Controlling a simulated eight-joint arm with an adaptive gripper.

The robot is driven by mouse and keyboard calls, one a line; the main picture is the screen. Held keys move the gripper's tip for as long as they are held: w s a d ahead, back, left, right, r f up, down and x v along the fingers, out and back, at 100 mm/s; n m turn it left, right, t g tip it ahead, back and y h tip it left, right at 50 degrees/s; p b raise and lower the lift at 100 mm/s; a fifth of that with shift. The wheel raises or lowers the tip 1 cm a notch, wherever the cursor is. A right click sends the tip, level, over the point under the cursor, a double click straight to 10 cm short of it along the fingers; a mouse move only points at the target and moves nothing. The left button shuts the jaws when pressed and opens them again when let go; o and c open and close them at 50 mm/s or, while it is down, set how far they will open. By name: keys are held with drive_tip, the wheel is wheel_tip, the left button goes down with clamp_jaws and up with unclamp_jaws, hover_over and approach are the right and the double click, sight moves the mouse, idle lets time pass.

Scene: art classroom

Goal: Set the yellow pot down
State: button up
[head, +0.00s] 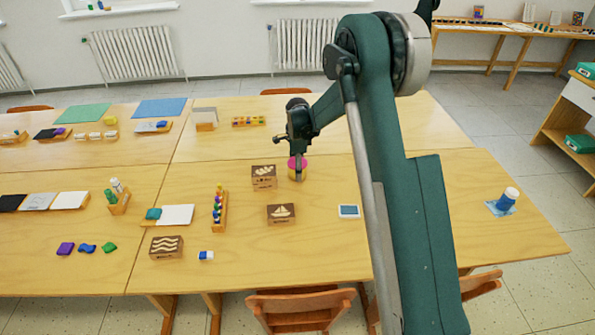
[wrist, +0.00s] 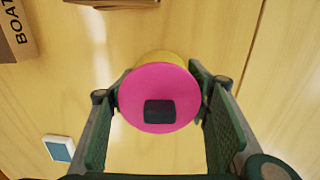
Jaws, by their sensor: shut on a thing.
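The yellow pot (wrist: 152,60) has a pink lid (wrist: 158,95) with a dark square on top. In the wrist view it sits between the two fingers of my gripper (wrist: 159,98), which is shut on it. In the head view the pink lid (head: 303,162) shows below my gripper (head: 297,167), over the table just right of a wooden box with a dark picture. My gripper hides part of the pot there. The wood tabletop fills the view below it; I cannot tell whether the pot's base touches it.
Two brown picture boxes (head: 264,184) (head: 281,220) stand to the left of and in front of the pot. A small white-framed blue tile (head: 348,211) lies to the right. A blue-and-white jar (head: 507,199) stands far right. Table between the tile and jar is partly hidden by my arm.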

drive_tip(key=shift+f, duration=0.1)
drive_tip(key=o, duration=1.7)
wheel_tip(320, 180, up, 12)
drive_tip(key=shift+r+p, duration=0.15)
drive_tip(key=shift+p, duration=0.85)
